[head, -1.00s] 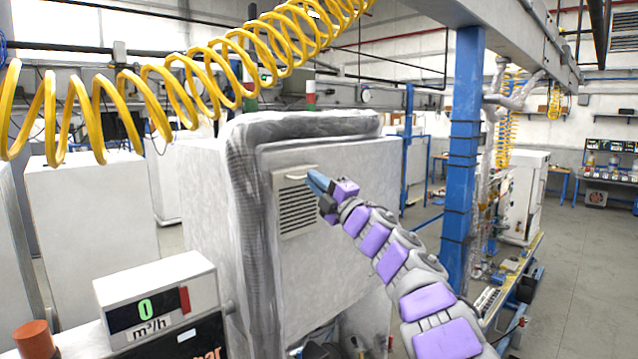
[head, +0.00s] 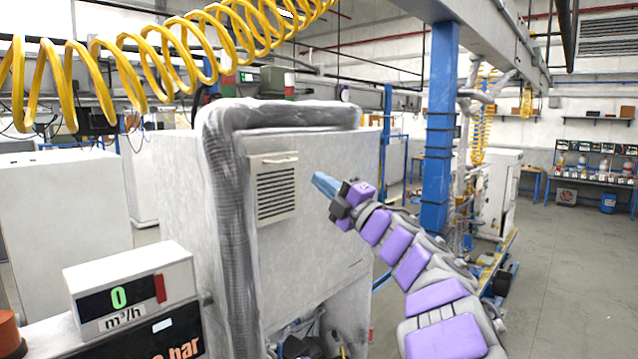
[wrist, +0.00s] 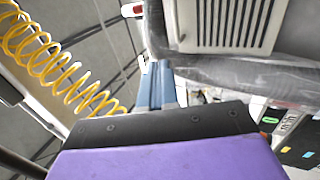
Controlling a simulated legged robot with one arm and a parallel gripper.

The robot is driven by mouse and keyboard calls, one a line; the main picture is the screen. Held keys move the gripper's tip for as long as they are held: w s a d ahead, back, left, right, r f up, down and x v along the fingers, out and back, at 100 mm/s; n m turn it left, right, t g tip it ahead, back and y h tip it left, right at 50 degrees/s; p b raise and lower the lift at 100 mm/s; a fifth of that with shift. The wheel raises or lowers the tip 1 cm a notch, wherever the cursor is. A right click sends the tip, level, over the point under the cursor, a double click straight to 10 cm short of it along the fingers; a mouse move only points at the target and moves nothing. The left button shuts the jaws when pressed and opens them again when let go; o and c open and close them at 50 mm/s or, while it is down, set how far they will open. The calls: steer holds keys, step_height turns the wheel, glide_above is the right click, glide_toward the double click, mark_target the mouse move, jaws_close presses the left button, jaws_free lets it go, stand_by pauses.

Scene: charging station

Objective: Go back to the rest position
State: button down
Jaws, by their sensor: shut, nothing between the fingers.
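My gripper (head: 325,184) has blue fingers that are shut with nothing between them. It is raised in front of the large grey-white cabinet (head: 320,240), a little to the right of the cabinet's vent panel (head: 276,188) in the head view. In the wrist view the blue fingers (wrist: 157,85) lie close together and point away from me. The vent panel also shows at the top of the wrist view (wrist: 228,22). My arm with purple pads is stretched out from the lower right.
A meter box (head: 130,295) reading 0 m³/h stands at lower left. A yellow coiled hose (head: 150,75) hangs across the top left. A blue post (head: 439,130) stands right of the cabinet. The grey floor (head: 575,270) at right is open.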

steer(key=d+f+m+t+h+b, duration=0.3)
steer(key=d+f+m+h, duration=0.1)
steer(key=d+m+h, duration=0.5)
steer(key=d+f+m+t+h+b, duration=0.35)
steer(key=d+m+h, duration=0.25)
steer(key=d, duration=0.6)
steer(key=s+d+f+m+g+h+b, duration=0.2)
steer(key=s+d+f+m+g+h, duration=0.15)
steer(key=f, duration=0.35)
steer(key=s+d+f+m+g+h+b, duration=0.1)
steer(key=s+d+f+m+g+h, duration=0.15)
steer(key=s+f, duration=0.4)
steer(key=s+d+f+m+g+h+b, duration=0.2)
steer(key=s+d+f+m, duration=0.15)
steer(key=f, duration=0.45)
steer(key=s+a+f+m+g+y+b, duration=0.1)
steer(key=s+f+m+g+y+b, duration=0.2)
steer(key=s+f+g, duration=0.85)
steer(key=s+a+f+g+b, duration=0.1)
steer(key=s+a+f, duration=0.2)
steer(key=s+f, duration=0.3)
steer(key=s+a+f+g+y+b, duration=0.1)
steer(key=s+f, duration=0.5)
steer(key=s, duration=0.6)
steer(key=s+a+f+m+y+b, duration=0.1)
steer(key=s+a+f+b, duration=0.1)
steer(key=s+a+f, duration=0.4)
steer(key=s, duration=0.3)
steer(key=shift+g, duration=0.4)
